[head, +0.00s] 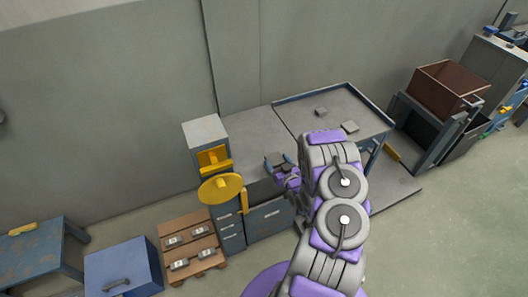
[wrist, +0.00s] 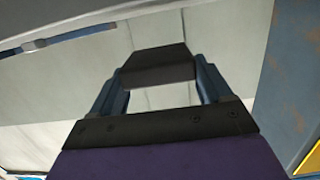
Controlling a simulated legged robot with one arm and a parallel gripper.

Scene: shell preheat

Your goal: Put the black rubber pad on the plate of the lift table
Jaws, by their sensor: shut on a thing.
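My gripper (head: 281,162) is over the grey worktop at the middle of the head view, just left of my arm. In the wrist view its two blue fingers are shut on a dark, flat-topped block, which looks like the black rubber pad (wrist: 158,62). The pad is level between the fingertips. A table with a grey top and raised blue rim (head: 345,86) stands to the right of the worktop; it looks like the lift table. My arm hides part of its near side.
Two small grey pieces, one (head: 320,112) and another (head: 349,127), lie on the blue-rimmed table. A grey-and-yellow machine (head: 206,140) stands left of the worktop. A brown bin (head: 447,88) is at right. A wooden pallet (head: 184,229) with several small items lies at lower left.

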